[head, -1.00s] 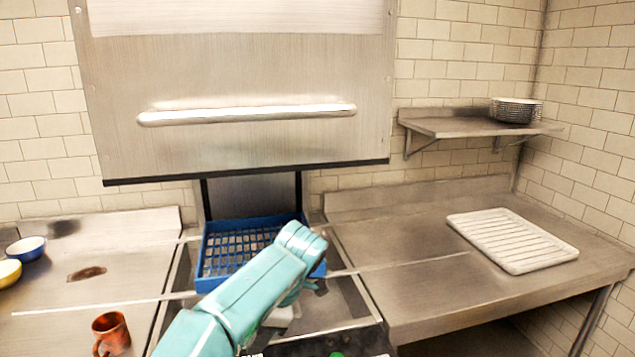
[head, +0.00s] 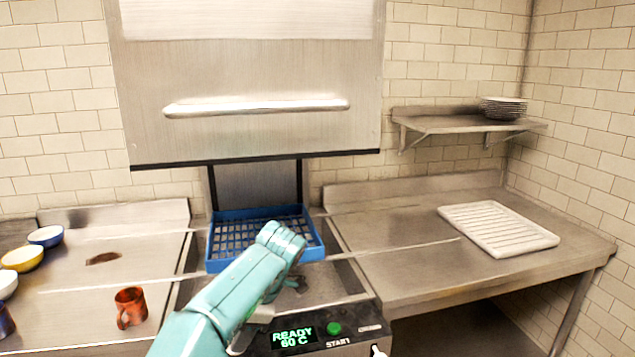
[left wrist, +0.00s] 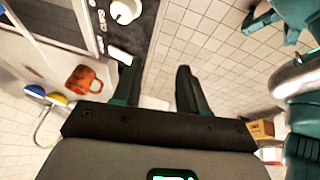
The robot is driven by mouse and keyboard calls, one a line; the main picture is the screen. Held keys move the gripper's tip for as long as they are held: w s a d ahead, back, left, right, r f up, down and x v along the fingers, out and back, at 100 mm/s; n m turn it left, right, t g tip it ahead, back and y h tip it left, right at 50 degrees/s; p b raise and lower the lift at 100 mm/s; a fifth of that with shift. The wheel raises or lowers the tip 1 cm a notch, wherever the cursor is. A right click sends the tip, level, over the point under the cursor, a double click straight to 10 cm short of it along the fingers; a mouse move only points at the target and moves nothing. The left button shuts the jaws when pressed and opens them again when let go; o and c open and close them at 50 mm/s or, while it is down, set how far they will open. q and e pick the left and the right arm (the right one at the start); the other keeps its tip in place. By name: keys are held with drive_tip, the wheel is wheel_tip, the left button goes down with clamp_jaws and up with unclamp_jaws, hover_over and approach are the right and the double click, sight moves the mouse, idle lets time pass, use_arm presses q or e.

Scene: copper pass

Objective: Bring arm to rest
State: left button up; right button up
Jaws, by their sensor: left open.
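My left arm (head: 230,290) reaches in from the bottom of the head view, in front of the dishwasher and its blue rack (head: 218,258). Its fingertips are hidden in that view. In the left wrist view my left gripper (left wrist: 158,80) shows two dark fingers spread apart with nothing between them. Below them lies the tiled floor, with the front edge of the machine beside the left finger. My right gripper is not seen in the head view.
The dishwasher hood (head: 250,100) is raised. Its panel (head: 293,337) reads READY 60 C. An orange mug (head: 130,307) and several bowls (head: 22,258) stand on the left counter. A white ribbed tray (head: 498,229) lies on the right counter. Plates (head: 503,107) sit on the shelf.

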use_arm(q)
drive_tip(key=s+a+f+m+g+h, duration=0.1)
drive_tip(key=s+a+f+g, duration=0.3)
drive_tip(key=f, duration=0.7)
drive_tip(key=s+a+f+m+g+h, duration=0.15)
drive_tip(key=s+a+f, duration=0.35)
drive_tip(key=f, duration=0.6)
drive_tip(key=s+d+f+m+t+h, duration=0.2)
drive_tip(key=s+d+f+m, duration=0.3)
drive_tip(key=s, duration=0.5)
drive_tip(key=s+d+f+m+t+h, duration=0.3)
drive_tip(key=s+d+f+m, duration=0.3)
drive_tip(key=s+f+m, duration=0.2)
drive_tip(key=s+m+h, duration=0.1)
drive_tip(key=s+m, duration=0.1)
drive_tip(key=m, duration=0.2)
drive_tip(key=shift+s+d+f, duration=0.2)
drive_tip(key=shift+s+f, duration=0.15)
drive_tip(key=shift+m+t+h, duration=0.25)
drive_tip(key=shift+a, duration=0.1)
